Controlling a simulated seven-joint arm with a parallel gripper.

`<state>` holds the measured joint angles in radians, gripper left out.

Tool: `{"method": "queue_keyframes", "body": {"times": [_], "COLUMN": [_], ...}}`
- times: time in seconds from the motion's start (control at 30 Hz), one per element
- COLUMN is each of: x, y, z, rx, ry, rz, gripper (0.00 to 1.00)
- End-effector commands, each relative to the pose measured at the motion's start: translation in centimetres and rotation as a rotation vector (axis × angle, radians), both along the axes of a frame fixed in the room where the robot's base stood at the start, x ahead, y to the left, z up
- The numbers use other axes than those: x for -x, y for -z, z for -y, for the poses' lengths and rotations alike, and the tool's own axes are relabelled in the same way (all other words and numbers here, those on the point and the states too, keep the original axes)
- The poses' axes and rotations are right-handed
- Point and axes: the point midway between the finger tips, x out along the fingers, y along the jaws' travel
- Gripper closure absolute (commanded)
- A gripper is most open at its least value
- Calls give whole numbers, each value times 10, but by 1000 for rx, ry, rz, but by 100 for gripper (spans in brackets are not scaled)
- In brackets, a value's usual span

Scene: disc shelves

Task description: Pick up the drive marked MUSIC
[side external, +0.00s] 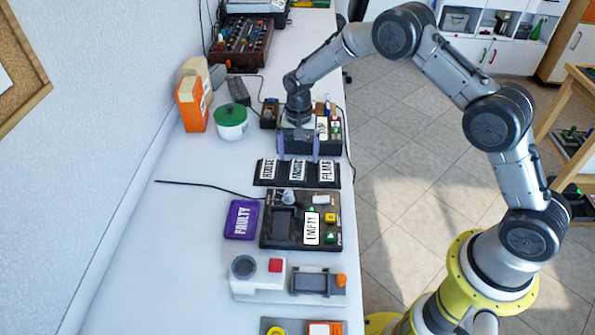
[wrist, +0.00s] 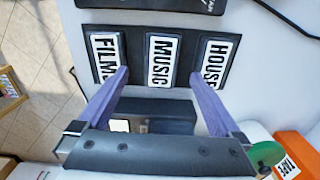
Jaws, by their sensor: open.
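The drive marked MUSIC (side external: 297,171) is the middle of three black drives with white labels in a dark holder (side external: 262,182). In the wrist view the MUSIC drive (wrist: 162,58) lies between FILM (wrist: 104,55) and HOUSE (wrist: 216,58). My gripper (side external: 298,154) is open and empty at the far edge of the holder. In the wrist view its purple fingertips (wrist: 160,75) are spread wider than the MUSIC drive, one toward each side of its near end. I cannot tell their exact height above it.
A purple FAULTY tray (side external: 242,219) and a black device with an EMPTY label (side external: 272,237) stand in front of the holder. A white pot with a green lid (side external: 231,125) and an orange box (side external: 191,105) stand to the left. A black cable (side external: 205,185) crosses the table.

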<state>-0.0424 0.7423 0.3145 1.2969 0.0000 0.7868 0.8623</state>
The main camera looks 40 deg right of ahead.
Motion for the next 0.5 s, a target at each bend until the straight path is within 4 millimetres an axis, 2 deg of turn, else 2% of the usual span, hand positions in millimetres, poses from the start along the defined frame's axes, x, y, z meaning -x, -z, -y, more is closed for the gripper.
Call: {"method": "queue_keyframes", "body": {"times": [0.3,0.5], "x": [-2,-3], "y": [43,51], "z": [-1,-1], "rx": [1,0], "ry": [0,0], "rz": [-4,-1], "gripper": [0,0]}}
